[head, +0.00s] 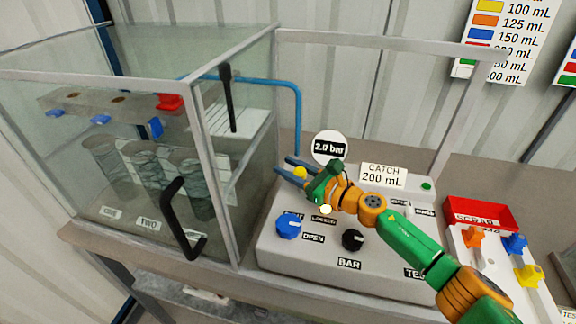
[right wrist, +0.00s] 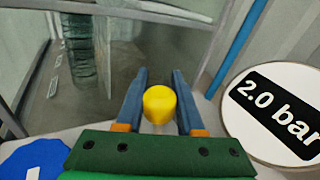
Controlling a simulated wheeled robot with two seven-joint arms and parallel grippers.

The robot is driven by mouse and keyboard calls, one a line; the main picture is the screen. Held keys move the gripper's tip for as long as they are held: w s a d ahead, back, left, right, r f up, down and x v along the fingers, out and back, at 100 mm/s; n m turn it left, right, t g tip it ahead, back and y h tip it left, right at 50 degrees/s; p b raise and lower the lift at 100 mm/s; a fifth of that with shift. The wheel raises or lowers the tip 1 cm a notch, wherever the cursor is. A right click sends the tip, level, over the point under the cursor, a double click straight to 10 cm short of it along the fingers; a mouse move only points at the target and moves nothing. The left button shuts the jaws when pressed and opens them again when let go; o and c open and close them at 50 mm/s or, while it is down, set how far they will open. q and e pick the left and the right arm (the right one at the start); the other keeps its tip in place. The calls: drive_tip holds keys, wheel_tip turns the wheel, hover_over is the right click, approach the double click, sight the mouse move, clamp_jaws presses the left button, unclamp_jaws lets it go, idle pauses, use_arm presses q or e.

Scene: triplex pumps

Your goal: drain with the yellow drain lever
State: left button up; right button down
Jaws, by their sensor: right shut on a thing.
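The yellow drain lever's knob (head: 300,172) stands at the back left of the grey control panel (head: 300,255). My right gripper (head: 282,165) reaches in from the right with its blue fingers around the knob. In the right wrist view the yellow knob (right wrist: 159,104) sits between the two fingers, and the gripper is shut on it. The lever's shaft is hidden below the knob. The round gauge (head: 330,147) beside it reads 2.0 bar. The catch sign (head: 383,176) reads 200 mL. My left gripper is not in view.
A glass tank with a black door handle (head: 176,220) stands left of the panel. A blue knob (head: 289,226) and a black knob (head: 353,240) are on the panel front. A blue pipe (head: 299,115) runs behind. A red scrap tray (head: 480,212) and coloured valves lie at right.

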drive_tip(key=shift+w+d+f+m+g+h, duration=0.1)
drive_tip(key=shift+w+d+m+g+h, duration=0.05)
drive_tip(key=shift+w+m+g, duration=0.3)
drive_tip(key=shift+w+d+m+g+h, duration=0.15)
drive_tip(key=shift+w+m+g, duration=0.1)
drive_tip(key=shift+w+m, duration=0.3)
drive_tip(key=shift+w+d+f+m+b, duration=0.1)
drive_tip(key=shift+w+f+m+b, duration=0.05)
drive_tip(key=shift+w+m+b, duration=0.2)
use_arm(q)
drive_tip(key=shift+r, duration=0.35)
use_arm(e)
drive_tip(key=shift+s, duration=0.1)
drive_tip(key=c, duration=0.5)
unclamp_jaws()
drive_tip(key=shift+s, duration=0.1)
